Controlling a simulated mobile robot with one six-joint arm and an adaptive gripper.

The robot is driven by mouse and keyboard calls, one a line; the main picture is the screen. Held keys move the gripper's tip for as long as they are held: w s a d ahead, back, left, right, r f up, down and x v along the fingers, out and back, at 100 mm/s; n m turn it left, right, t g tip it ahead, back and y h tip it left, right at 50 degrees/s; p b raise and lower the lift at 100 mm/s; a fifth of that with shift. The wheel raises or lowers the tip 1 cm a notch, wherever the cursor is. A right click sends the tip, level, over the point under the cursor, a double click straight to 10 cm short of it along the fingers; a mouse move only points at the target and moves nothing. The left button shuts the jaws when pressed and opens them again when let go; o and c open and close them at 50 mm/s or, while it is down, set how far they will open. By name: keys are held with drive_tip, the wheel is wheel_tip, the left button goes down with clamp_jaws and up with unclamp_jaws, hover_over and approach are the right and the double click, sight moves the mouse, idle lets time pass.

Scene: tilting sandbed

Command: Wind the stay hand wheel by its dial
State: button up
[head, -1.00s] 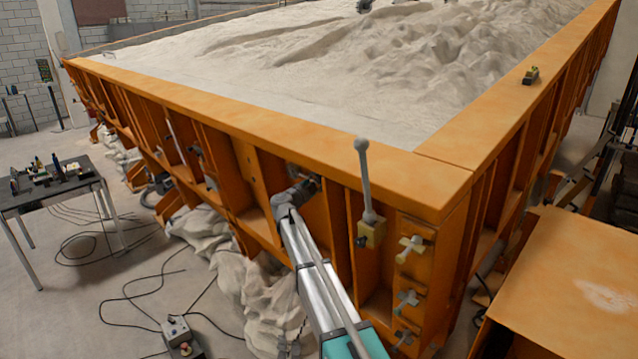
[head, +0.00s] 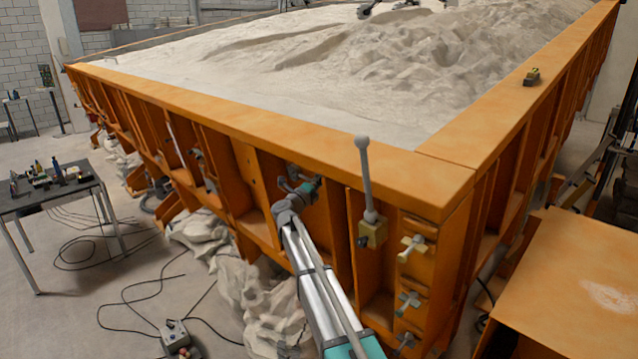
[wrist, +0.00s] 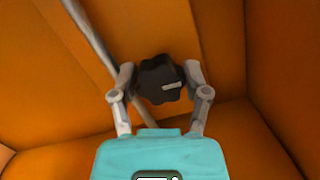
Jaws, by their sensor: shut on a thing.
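The hand wheel (wrist: 155,82) is a dark, lobed knob with a pale bar-shaped mark on its face, in the middle of the wrist view. My gripper (wrist: 160,76) is shut on it, with one grey finger on each side. In the head view my gripper (head: 302,188) reaches into an orange bay of the sandbed's side wall, and the wheel cannot be made out there. A pale rod (wrist: 92,55) runs diagonally beside and behind the wheel in the wrist view. I cannot make out a readable dial.
Orange ribs (head: 335,235) flank the bay closely. To the right stand a grey lever with a round knob (head: 365,180) and several small valve handles (head: 411,248). A table (head: 75,190) with tools, a control box (head: 175,335) and cables are at the left.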

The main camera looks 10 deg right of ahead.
drive_tip(key=shift+m, duration=0.4)
drive_tip(key=o, duration=1.1)
drive_tip(key=shift+o, duration=0.2)
drive_tip(key=shift+n, duration=0.5)
